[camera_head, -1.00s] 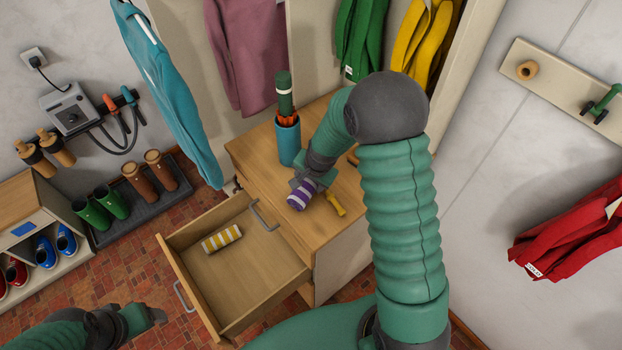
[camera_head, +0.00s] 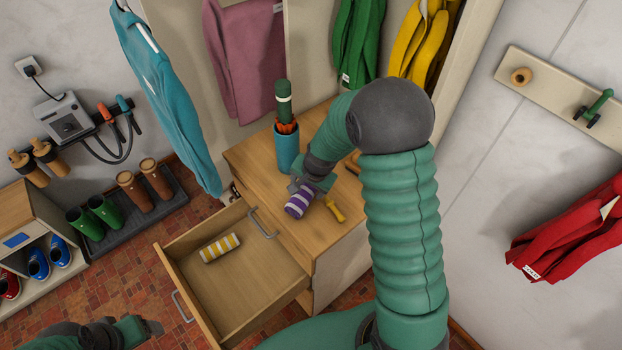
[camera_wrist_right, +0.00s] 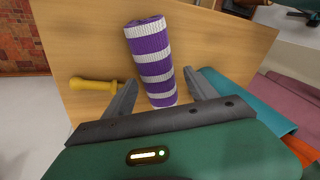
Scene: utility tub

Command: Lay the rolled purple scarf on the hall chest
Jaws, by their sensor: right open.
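The rolled purple scarf (camera_head: 299,202) with white stripes lies on the wooden top of the hall chest (camera_head: 257,158), near its front edge. In the right wrist view the scarf (camera_wrist_right: 150,58) lies on the chest top (camera_wrist_right: 85,35), its near end between the spread fingers. My right gripper (camera_wrist_right: 155,98) is open, with a finger on each side of the scarf and gaps beside it. In the head view my right gripper (camera_head: 306,188) is just behind the scarf. My left gripper (camera_head: 150,328) is at the lower left, away from the chest; its jaw state is unclear.
A yellow-handled tool (camera_head: 334,210) lies right of the scarf. A blue holder (camera_head: 287,150) with a green umbrella stands behind. The drawer (camera_head: 250,285) is pulled out, holding a yellow-striped roll (camera_head: 220,247). A teal garment (camera_head: 165,95) hangs left of the chest.

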